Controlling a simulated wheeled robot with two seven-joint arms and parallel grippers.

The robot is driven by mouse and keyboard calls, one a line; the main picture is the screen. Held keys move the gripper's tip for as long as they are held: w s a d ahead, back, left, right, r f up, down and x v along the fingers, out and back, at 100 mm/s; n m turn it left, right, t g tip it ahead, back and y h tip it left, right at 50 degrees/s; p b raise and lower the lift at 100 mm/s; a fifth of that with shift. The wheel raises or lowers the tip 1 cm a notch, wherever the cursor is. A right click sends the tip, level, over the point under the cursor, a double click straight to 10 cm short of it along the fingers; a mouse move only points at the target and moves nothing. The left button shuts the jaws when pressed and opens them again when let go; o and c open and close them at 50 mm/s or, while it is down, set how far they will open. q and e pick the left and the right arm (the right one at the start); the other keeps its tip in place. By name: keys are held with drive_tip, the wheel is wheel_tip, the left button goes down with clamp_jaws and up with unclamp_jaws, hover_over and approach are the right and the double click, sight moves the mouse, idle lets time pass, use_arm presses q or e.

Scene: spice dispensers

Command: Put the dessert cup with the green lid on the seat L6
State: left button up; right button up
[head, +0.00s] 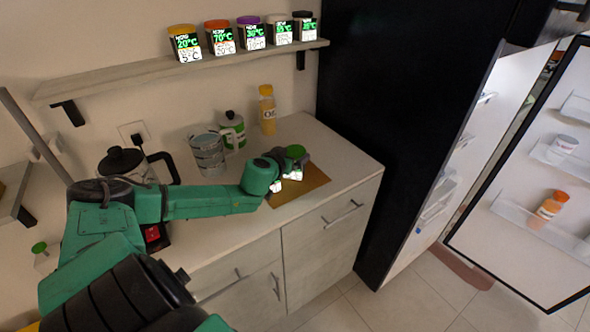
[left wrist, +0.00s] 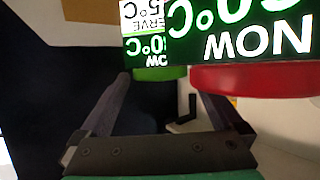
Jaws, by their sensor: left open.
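A green-lidded cup (head: 295,151) shows at the tip of my left gripper (head: 284,162), over the brown mat (head: 308,188) on the counter. In the left wrist view a green lid (left wrist: 160,73) appears between and beyond the open fingertips (left wrist: 158,80), under an upside-down lit label. A larger red lid (left wrist: 258,81) with its own label is to the right, overlapping the right fingertip. Small white label parts (head: 275,186) show below the gripper in the head view. My gripper hides much of the cups there. I cannot make out seat L6. My right gripper is not seen.
A wall shelf (head: 120,79) holds several labelled jars. A grey mug (head: 208,155), a green-and-white container (head: 232,130) and a yellow bottle (head: 267,110) stand behind the mat. A small green-lidded jar (head: 41,249) is far left. The fridge door (head: 500,240) stands open at right.

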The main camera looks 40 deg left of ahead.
use_arm(q)
drive_tip(key=x, duration=0.3)
drive_tip(key=shift+w, duration=0.1)
drive_tip(key=shift+r, duration=0.1)
drive_tip(key=c, duration=1.5)
